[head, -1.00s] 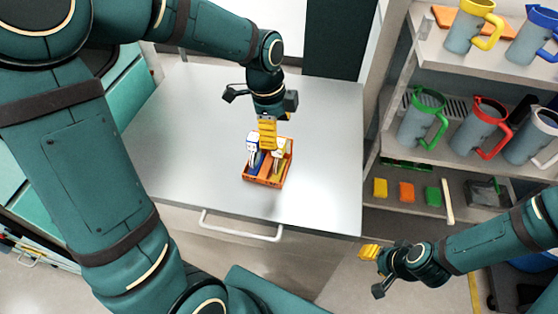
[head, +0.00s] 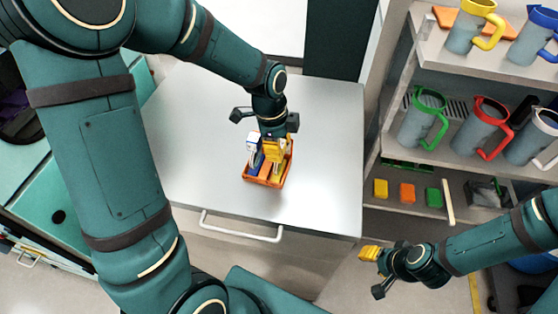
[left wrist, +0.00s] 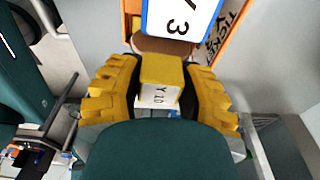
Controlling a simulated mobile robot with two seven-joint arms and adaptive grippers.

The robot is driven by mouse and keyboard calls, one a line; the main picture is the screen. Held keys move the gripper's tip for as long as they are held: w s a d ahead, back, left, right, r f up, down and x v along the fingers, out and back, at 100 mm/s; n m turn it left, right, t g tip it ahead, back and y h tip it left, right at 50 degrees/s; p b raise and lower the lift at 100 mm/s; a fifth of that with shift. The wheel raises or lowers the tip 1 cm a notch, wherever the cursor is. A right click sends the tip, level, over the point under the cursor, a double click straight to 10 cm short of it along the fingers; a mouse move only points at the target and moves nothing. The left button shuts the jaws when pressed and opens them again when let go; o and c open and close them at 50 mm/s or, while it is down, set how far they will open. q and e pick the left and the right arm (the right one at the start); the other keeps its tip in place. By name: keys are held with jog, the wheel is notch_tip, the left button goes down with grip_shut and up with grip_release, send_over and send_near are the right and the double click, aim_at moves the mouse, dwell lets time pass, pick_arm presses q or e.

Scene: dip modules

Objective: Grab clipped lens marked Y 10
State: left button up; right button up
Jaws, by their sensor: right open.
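The yellow clipped lens (left wrist: 160,75) shows in the left wrist view, with a white face marked Y 10. It stands between the two yellow fingers of my left gripper (left wrist: 160,88). The fingers are close on both sides of it; I cannot tell whether they press on it. In the head view my left gripper (head: 274,150) is low over the right side of the orange tray (head: 268,184) and hides most of the lens. My right gripper (head: 371,268) is open and empty, off to the right of the table.
A blue and white module (left wrist: 182,18) marked with a 3 stands beside the lens, in the tray's left part in the head view (head: 254,146). The grey table (head: 205,110) around the tray is clear. A shelf (head: 450,62) with mugs and small coloured blocks stands at the right.

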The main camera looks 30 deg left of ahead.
pick_arm(q)
grip_shut()
jog(key=shift+r, duration=0.1)
